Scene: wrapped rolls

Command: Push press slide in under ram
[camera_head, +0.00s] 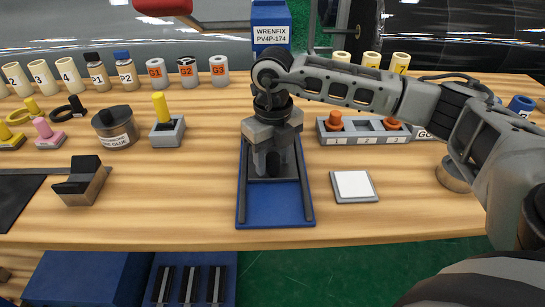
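The press has a blue column with a white label reading WRENFIX PV4P-174 (271,35) at the back of the table. Its blue base (274,208) runs forward between two dark rails to the table's front edge. A dark slide (275,179) sits between the rails, mostly covered by my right gripper. My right gripper (274,164) points down over the slide, its fingers at or just above it; I cannot tell if they touch it or grip anything. The ram is hidden behind my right arm. My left gripper is not in view.
A grey block with orange pegs (336,121) and a white-topped pad (354,185) stand right of the base. A yellow-handled tool in a grey block (164,120) and a dark tin (116,127) stand left. Numbered rolls line the back. The front strip beside the base is clear.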

